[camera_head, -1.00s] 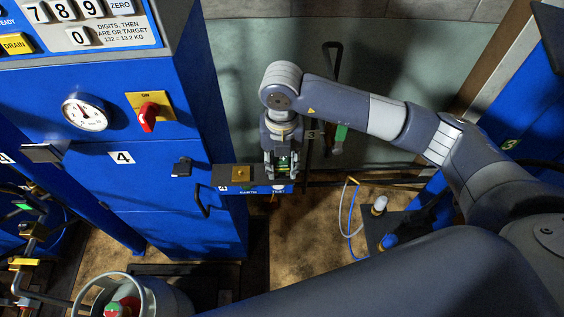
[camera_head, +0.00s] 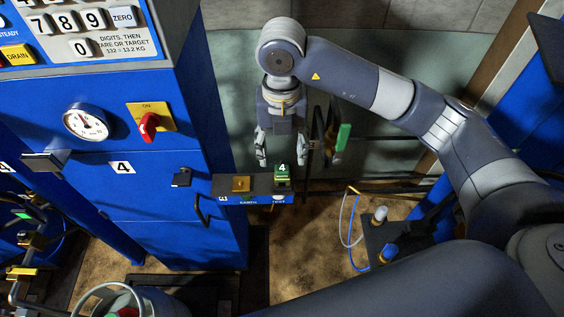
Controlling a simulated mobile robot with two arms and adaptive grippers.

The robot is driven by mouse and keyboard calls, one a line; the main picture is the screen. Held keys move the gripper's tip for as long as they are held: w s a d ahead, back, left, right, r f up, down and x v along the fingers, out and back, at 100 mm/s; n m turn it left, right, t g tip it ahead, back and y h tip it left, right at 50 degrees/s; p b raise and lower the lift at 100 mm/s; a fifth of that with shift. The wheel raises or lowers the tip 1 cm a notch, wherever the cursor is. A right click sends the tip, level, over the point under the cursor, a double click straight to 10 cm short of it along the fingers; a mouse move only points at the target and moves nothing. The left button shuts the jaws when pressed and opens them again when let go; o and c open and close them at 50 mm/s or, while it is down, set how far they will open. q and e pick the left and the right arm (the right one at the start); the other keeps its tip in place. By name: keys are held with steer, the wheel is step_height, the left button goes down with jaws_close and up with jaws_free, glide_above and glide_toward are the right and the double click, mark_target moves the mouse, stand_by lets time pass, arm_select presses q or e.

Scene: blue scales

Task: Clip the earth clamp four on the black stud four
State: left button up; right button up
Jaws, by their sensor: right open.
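The earth clamp four (camera_head: 283,178), a small dark block with a green top marked 4, stands on the right part of a small shelf (camera_head: 262,185) beside the blue cabinet. My right gripper (camera_head: 281,157) is open and empty just above the clamp, fingers pointing down on either side of it. My left gripper is not in view.
A gold pad (camera_head: 241,184) sits on the shelf left of the clamp. The blue cabinet (camera_head: 160,215) carries a dial (camera_head: 86,123) and a red switch (camera_head: 149,126). A green-handled item (camera_head: 342,137) hangs right of my gripper. A gas cylinder (camera_head: 110,302) stands at lower left.

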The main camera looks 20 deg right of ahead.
steer(key=shift+r, duration=1.3)
